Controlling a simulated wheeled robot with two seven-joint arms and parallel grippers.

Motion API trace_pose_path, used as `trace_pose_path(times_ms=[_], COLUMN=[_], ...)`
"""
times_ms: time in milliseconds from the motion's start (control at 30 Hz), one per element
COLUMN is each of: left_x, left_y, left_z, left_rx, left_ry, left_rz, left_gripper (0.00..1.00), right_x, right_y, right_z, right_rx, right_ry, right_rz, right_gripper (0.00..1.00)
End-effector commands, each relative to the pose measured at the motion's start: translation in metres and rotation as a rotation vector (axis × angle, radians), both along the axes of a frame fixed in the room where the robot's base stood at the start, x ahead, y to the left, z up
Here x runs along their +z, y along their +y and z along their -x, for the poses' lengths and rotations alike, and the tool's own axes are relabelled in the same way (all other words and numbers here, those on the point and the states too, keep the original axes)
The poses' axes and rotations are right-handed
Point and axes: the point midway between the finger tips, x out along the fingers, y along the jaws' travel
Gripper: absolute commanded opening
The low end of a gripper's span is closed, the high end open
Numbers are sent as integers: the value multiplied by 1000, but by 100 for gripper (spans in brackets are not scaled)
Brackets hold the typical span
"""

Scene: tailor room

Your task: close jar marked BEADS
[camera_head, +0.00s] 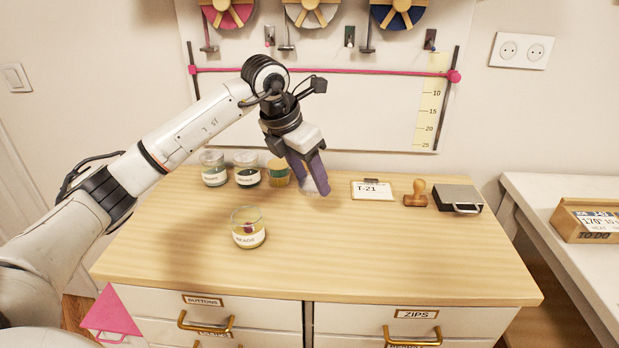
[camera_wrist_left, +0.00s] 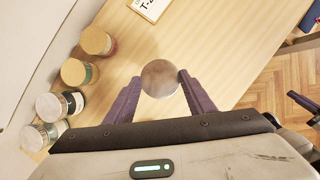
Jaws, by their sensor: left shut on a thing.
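The jar marked BEADS (camera_head: 248,229) stands upright on the wooden worktop, in front of the other jars. It is clear glass with a white label, has a few small beads inside, and its top looks open. My left gripper (camera_head: 309,178) is behind and to the right of it, pointing down. Its purple fingers are shut on a round, lid-like disc (camera_wrist_left: 160,78), mottled grey-brown in the left wrist view. In the head view the fingers partly hide it. Purple finger-like parts, probably my right gripper (camera_wrist_left: 303,110), show at the right edge of the wrist view.
The front middle is clear.

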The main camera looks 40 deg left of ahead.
Motion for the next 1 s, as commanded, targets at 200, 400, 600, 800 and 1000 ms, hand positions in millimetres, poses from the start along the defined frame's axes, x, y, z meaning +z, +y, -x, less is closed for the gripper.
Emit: trace_pose_path(times_ms=[200, 400, 600, 800, 1000], left_x=[-7, -22, -37, -48, -55], left_y=[-14, -57, -100, -133, -149], left_z=[7, 33, 71, 117, 164], left_rx=[-148, -644, -1255, -1925, -2533], left_ry=[3, 3, 3, 4, 7], left_rz=[0, 4, 5, 3, 1], left_gripper=[26, 26, 26, 26, 26], right_x=[0, 0, 0, 0, 0], right_y=[0, 0, 0, 0, 0], right_z=[0, 0, 0, 0, 0], right_rx=[0, 0, 0, 0, 0], right_ry=[0, 0, 0, 0, 1], right_rz=[0, 0, 0, 0, 0], right_gripper=[0, 0, 0, 0, 0])
